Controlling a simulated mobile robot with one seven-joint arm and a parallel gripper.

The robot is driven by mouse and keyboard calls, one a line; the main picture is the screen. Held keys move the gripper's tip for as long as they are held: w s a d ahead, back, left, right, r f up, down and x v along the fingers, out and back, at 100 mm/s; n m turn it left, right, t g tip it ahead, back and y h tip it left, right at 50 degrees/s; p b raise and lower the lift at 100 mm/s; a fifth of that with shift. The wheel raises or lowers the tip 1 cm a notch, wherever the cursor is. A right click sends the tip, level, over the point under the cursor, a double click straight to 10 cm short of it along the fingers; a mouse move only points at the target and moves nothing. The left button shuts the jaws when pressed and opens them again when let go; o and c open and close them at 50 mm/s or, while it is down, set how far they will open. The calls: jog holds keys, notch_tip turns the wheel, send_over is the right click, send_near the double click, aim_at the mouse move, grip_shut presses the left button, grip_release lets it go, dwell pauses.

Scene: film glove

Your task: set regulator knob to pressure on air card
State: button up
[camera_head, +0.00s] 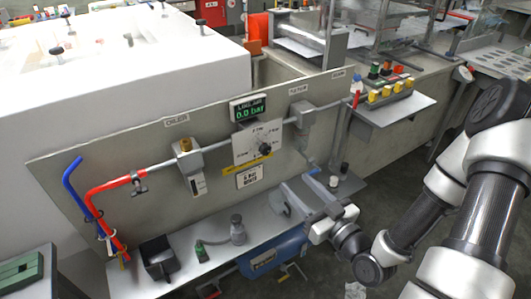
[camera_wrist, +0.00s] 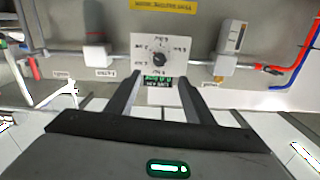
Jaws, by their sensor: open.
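The regulator's dark round knob (camera_head: 265,149) sits on a pale dial plate (camera_head: 247,143) on the upright grey panel. In the wrist view the knob (camera_wrist: 158,58) shows upside down with printed marks around it. My gripper (camera_head: 298,187) is open and empty, in front of the panel, low and right of the knob. In the wrist view its fingers (camera_wrist: 159,92) stand apart, with the knob beyond them.
A pipe runs along the panel, with an oiler (camera_head: 189,160) left of the knob and a filter (camera_head: 302,114) to the right. A shelf (camera_head: 205,262) below holds a dark bin and a small bottle. A side shelf (camera_head: 390,108) carries yellow-topped parts.

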jog(key=b, duration=0.7)
send_near(267, 152)
jog(key=x, duration=1.1)
jog(key=c, duration=1)
jog(key=shift+c, duration=0.2)
jog(key=shift+m, duration=0.3)
